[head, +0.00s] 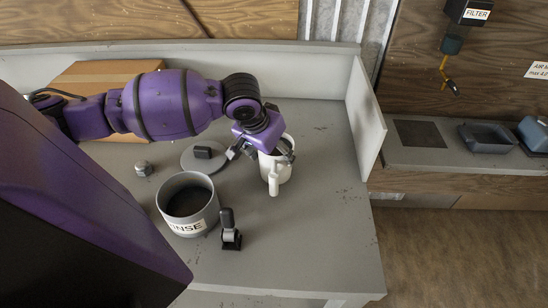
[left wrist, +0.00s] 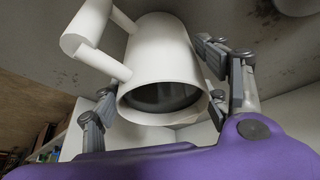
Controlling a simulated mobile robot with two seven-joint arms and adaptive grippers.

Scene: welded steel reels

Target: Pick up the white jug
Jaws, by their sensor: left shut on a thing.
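The white jug (head: 279,172) is near the right part of the grey workbench in the head view, its handle facing the front. My left gripper (head: 263,151) is shut on the jug near its rim, with a finger on either side. In the left wrist view the jug (left wrist: 160,62) fills the middle, its dark open mouth toward the camera and its handle at upper left. The fingers of my left gripper (left wrist: 160,76) lie along both sides of it. I cannot tell whether the jug's base touches the bench. My right gripper is not in view.
A grey round bin (head: 171,199) with a partly read label, a small black-and-grey device (head: 230,232), a round lid (head: 196,163) and a small grey knob-like part (head: 143,169) stand on the workbench (head: 310,225). A cardboard box (head: 95,72) is behind my left arm. A raised panel (head: 365,120) edges the right side.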

